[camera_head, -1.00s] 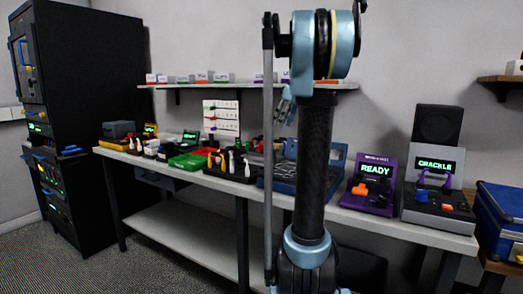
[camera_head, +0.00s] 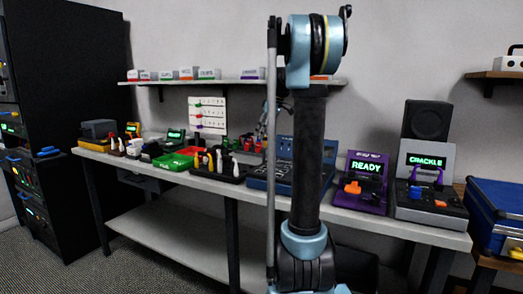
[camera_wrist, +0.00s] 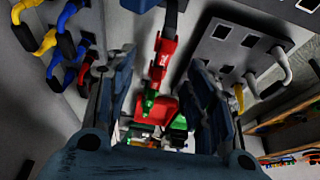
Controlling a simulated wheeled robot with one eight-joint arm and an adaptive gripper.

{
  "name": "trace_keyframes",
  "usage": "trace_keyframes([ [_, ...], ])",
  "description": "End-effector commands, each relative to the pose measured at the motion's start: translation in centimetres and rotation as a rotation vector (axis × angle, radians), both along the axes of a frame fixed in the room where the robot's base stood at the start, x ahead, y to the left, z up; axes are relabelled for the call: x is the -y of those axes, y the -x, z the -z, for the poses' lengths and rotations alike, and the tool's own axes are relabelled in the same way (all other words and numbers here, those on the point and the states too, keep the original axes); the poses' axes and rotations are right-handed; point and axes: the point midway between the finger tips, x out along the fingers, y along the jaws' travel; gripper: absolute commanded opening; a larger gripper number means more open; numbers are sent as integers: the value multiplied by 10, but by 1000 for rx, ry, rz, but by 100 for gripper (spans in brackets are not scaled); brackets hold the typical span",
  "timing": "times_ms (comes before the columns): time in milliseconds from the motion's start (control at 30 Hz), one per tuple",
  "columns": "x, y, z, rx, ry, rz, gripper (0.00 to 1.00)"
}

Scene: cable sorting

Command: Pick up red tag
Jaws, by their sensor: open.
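In the wrist view a red piece (camera_wrist: 161,62) hangs or stands between the two blue fingers of my gripper (camera_wrist: 160,95), with a gap on both sides. It may be the red tag; I cannot tell for sure. Green parts (camera_wrist: 148,101) and a second red piece (camera_wrist: 166,108) show just below it. The fingers are apart and close on nothing. In the head view my gripper is small and partly hidden behind my arm, above the back of the bench. Small red pieces (camera_head: 249,143) lie on the bench below it.
The bench (camera_head: 200,184) holds a green tray (camera_head: 178,161), a black tray with bottles, a blue case (camera_head: 258,179), and READY (camera_head: 366,168) and CRACKLE (camera_head: 426,160) consoles. A white board (camera_head: 207,112) stands behind. Coloured cables (camera_wrist: 70,50) hang left in the wrist view.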

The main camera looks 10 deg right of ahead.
Motion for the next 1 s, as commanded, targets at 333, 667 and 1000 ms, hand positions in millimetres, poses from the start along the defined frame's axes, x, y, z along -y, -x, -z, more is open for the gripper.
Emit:
trace_keyframes([
  [333, -8, -4, 24, 0, 0, 0, 49],
  [667, -21, -8, 61, 0, 0, 0, 49],
  [1000, -22, -9, 65, 0, 0, 1, 42],
])
